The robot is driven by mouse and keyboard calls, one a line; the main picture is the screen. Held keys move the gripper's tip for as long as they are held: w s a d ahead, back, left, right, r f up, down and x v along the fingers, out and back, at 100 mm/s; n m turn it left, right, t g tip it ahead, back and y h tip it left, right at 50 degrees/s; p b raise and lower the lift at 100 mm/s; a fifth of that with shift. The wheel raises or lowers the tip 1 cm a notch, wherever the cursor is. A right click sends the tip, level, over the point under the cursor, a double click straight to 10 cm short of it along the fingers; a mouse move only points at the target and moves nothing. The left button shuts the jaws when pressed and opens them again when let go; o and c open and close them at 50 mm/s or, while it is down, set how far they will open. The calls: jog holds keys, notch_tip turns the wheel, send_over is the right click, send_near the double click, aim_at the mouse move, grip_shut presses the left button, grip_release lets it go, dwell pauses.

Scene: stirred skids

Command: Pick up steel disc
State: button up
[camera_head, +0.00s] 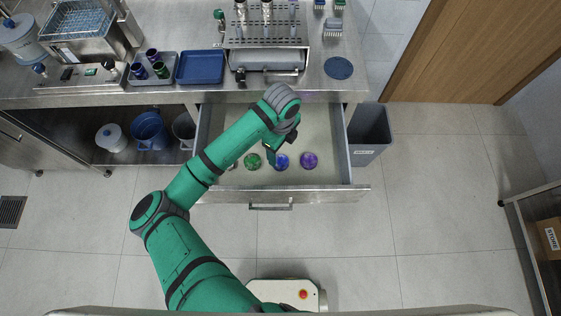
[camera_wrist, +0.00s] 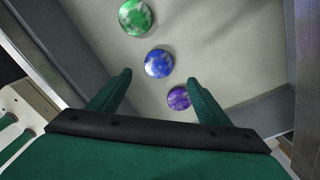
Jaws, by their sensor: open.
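Three round marbled discs lie in a row on the floor of the open drawer (camera_head: 330,172): a green disc (camera_head: 252,161), a blue disc (camera_head: 281,161) and a purple disc (camera_head: 309,160). The wrist view also shows the green disc (camera_wrist: 135,17), the blue disc (camera_wrist: 159,63) and the purple disc (camera_wrist: 178,98). No plain steel-coloured disc can be made out. My gripper (camera_wrist: 158,78) is open and empty above the drawer, with the blue and purple discs appearing between its fingers. My arm hides part of the drawer's left side.
The drawer's walls and its front with a handle (camera_head: 271,206) surround the discs. A steel counter (camera_head: 355,95) with a blue tray (camera_head: 201,67), a rack (camera_head: 267,35) and cups stands behind. A grey bin (camera_head: 370,135) stands right of the drawer.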

aim_at(280, 161)
jog(key=f, duration=0.8)
jog(key=shift+a+f, duration=0.2)
jog(key=shift+f, duration=0.1)
jog(key=c, duration=1.3)
